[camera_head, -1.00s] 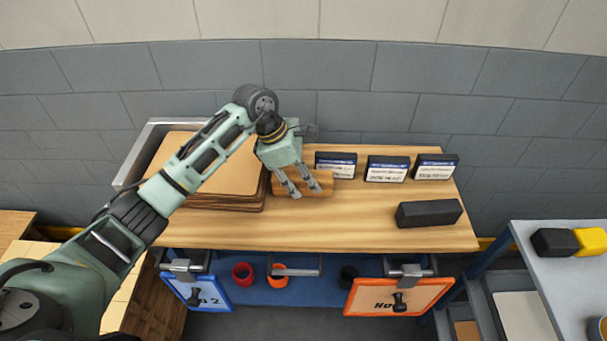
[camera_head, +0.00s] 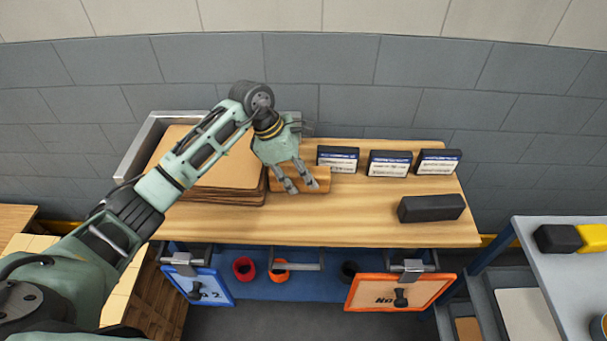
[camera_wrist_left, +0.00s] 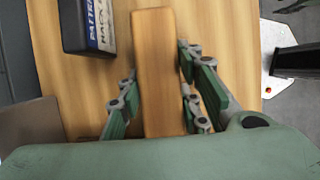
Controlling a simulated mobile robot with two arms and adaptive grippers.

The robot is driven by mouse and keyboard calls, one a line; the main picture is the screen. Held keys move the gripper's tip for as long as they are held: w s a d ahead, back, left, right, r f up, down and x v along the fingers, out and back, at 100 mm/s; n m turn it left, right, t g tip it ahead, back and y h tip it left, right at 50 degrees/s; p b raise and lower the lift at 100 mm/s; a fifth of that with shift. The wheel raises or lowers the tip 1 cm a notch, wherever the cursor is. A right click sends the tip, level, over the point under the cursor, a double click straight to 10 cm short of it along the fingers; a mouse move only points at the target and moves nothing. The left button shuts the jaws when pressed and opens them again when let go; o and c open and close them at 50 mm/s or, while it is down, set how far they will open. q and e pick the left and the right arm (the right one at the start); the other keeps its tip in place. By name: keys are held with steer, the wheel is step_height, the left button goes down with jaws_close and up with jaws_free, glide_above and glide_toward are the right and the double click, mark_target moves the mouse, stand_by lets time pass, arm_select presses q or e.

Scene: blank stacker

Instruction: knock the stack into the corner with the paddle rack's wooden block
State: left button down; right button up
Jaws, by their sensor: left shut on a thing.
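The stack of thin brown sheets (camera_head: 232,172) lies on the left of the wooden bench, beside a grey metal corner rail (camera_head: 146,140). My left gripper (camera_head: 299,187) is at the stack's right side, shut on a wooden block (camera_head: 318,177). The block also shows between the fingers in the left wrist view (camera_wrist_left: 158,75). In the head view the block's left end is close to the stack's right edge; the gripper hides whether they touch. My right gripper is not in view.
Several labelled black boxes (camera_head: 389,163) stand along the bench's back edge, right of the block. A black block (camera_head: 431,208) lies at the bench's right. Blue (camera_head: 201,287) and orange (camera_head: 397,292) boards hang below the front edge. The bench's middle front (camera_head: 340,225) is clear.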

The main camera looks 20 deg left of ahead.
arm_select(q)
steer(key=shift+s+a+b, duration=0.15)
steer(key=shift+s+a, duration=0.1)
steer(key=shift+a, duration=0.75)
steer(key=shift+s+a+b, duration=0.15)
steer(key=shift+s+a, duration=0.1)
steer(key=shift+a, duration=0.75)
steer(key=shift+w+d, duration=0.1)
steer(key=shift+d, duration=0.1)
steer(key=shift+w+d, duration=0.1)
steer(key=shift+d, duration=0.5)
steer(key=shift+d+r, duration=0.1)
steer(key=shift+r, duration=0.1)
steer(key=shift+d+r+p, duration=0.1)
steer(key=shift+r+p, duration=1.7)
steer(key=shift+r, duration=2.55)
